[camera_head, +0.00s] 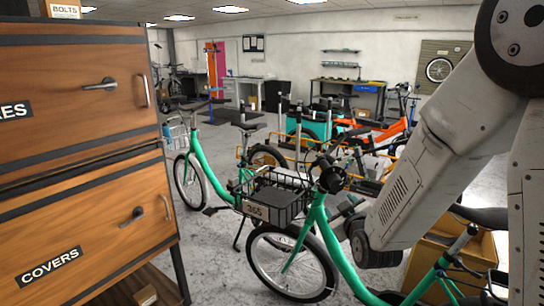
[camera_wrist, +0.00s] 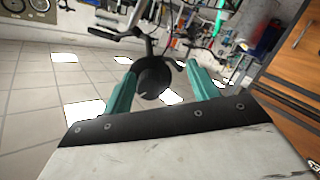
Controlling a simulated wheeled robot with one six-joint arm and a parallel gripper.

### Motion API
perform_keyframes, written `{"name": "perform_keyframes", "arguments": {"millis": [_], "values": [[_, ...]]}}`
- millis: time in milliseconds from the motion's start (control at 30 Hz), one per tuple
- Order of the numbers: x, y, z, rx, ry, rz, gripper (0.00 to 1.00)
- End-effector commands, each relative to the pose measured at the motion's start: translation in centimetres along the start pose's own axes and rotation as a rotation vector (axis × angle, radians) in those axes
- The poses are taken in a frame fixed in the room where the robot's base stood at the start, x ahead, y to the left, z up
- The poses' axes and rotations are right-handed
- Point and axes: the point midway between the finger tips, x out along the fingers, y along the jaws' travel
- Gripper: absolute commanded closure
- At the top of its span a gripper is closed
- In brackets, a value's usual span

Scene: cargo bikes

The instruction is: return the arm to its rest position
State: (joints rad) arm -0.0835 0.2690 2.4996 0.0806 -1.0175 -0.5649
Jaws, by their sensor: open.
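My gripper (camera_wrist: 161,68) shows in the wrist view with two teal fingers spread apart and nothing clasped between them. A round black lamp-like part (camera_wrist: 152,78) of a bike appears between the fingers; I cannot tell how far beyond them it is. In the head view my pale grey arm (camera_head: 425,165) fills the right side, bent down over the front green bike (camera_head: 318,222). I cannot make out the fingers there.
A wooden drawer cabinet (camera_head: 85,170) stands close on the left; it shows at the right of the wrist view (camera_wrist: 292,65). Several bikes crowd the middle. Grey floor (camera_head: 215,262) is bare between cabinet and bikes.

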Motion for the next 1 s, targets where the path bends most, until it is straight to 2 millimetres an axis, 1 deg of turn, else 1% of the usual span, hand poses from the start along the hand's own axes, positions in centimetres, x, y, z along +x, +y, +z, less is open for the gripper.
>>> {"name": "perform_keyframes", "arguments": {"millis": [33,100,167,200,267,367,400,467,500,567,600,667,700,767,800,900,1000], "values": [[-0.1,-1.1,1.6,0.026,-0.078,-0.050,0.41],[-0.9,-2.5,3.8,0.073,-0.207,-0.127,0.41],[-2.0,-3.4,5.0,0.114,-0.318,-0.186,0.41],[-3.0,-3.7,5.7,0.140,-0.391,-0.221,0.41],[-4.6,-4.1,6.3,0.177,-0.495,-0.266,0.41],[-8.1,-4.2,6.8,0.235,-0.667,-0.327,0.41],[-9.6,-4.2,6.8,0.258,-0.733,-0.347,0.41],[-12.1,-3.8,6.7,0.286,-0.833,-0.369,0.41],[-13.9,-3.5,6.5,0.305,-0.898,-0.381,0.41],[-16.8,-2.9,6.1,0.332,-0.993,-0.396,0.41],[-18.8,-2.5,5.7,0.349,-1.054,-0.402,0.41],[-22.1,-1.7,4.9,0.372,-1.142,-0.408,0.41],[-24.2,-1.2,4.4,0.386,-1.196,-0.408,0.41],[-27.2,-0.3,3.5,0.404,-1.266,-0.405,0.41],[-29.2,0.2,2.9,0.413,-1.305,-0.402,0.41],[-33.5,1.5,1.6,0.434,-1.368,-0.386,0.41],[-36.2,2.5,0.5,0.446,-1.367,-0.370,0.41]]}}
